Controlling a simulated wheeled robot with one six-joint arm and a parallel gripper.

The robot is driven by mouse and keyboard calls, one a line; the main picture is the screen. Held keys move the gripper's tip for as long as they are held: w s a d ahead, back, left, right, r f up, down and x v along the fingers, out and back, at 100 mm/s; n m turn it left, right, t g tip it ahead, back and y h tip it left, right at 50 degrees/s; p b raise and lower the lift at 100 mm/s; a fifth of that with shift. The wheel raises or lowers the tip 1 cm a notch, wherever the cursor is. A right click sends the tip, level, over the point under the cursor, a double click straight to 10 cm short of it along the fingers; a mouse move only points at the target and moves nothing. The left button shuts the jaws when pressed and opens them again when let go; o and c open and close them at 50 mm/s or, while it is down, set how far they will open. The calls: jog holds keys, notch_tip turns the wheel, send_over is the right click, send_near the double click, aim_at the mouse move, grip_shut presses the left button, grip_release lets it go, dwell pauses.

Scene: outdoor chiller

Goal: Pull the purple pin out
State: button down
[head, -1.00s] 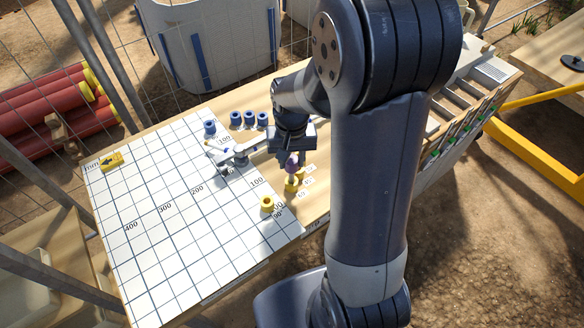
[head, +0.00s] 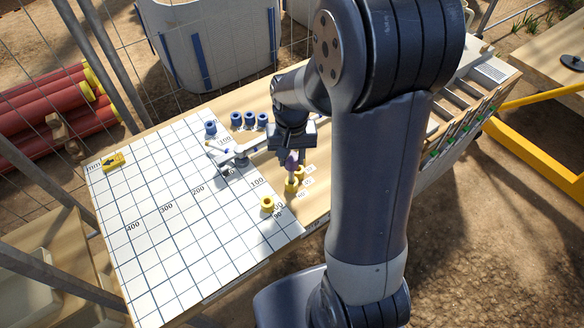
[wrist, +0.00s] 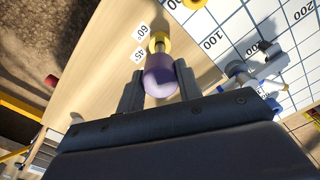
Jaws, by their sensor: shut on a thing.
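The purple pin (wrist: 160,76) is between the two fingers of my gripper (wrist: 159,88) in the wrist view. My gripper is shut on its rounded purple head. A yellow collar (wrist: 159,41) lies just beyond the head, with a short darker piece showing at its opening. I cannot tell whether the pin's shaft is still inside the collar. In the head view my gripper (head: 291,152) points down over the board's right side, and the pin (head: 291,163) shows below it, above a yellow collar (head: 291,185).
Another yellow collar (head: 267,204) stands on the gridded white board (head: 165,240). Several blue collars (head: 236,118) stand at the back. A white and blue jointed fitting (head: 232,154) lies left of my gripper. A yellow arrow block (head: 112,161) sits far left.

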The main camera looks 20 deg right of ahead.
jog(key=shift+r+p, duration=2)
jog(key=shift+r, duration=0.65)
jog(key=c, duration=1.6)
grip_release()
grip_shut()
